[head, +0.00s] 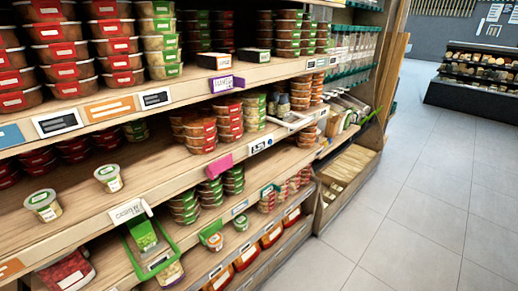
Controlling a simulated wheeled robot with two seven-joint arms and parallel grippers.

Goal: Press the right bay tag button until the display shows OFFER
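Shelf-edge tags line the shelves, and their writing is too small to read. On the upper edge are a white tag with a dark panel (58,122), an orange tag (110,107), another white tag (155,98) and a purple tag (225,83). On the middle edge are a tilted white tag (130,211), a magenta tag (225,164) and a white tag with a dark panel (260,145). I cannot tell which is the right bay tag. No button or OFFER reading can be made out. Neither of my grippers is in view.
Stacked red-labelled tubs (65,58) and green-labelled tubs (162,40) fill the shelves. A green-framed holder (165,262) hangs off the middle shelf edge. The tiled floor (420,200) at right is clear. A dark display case (475,80) stands at the back right.

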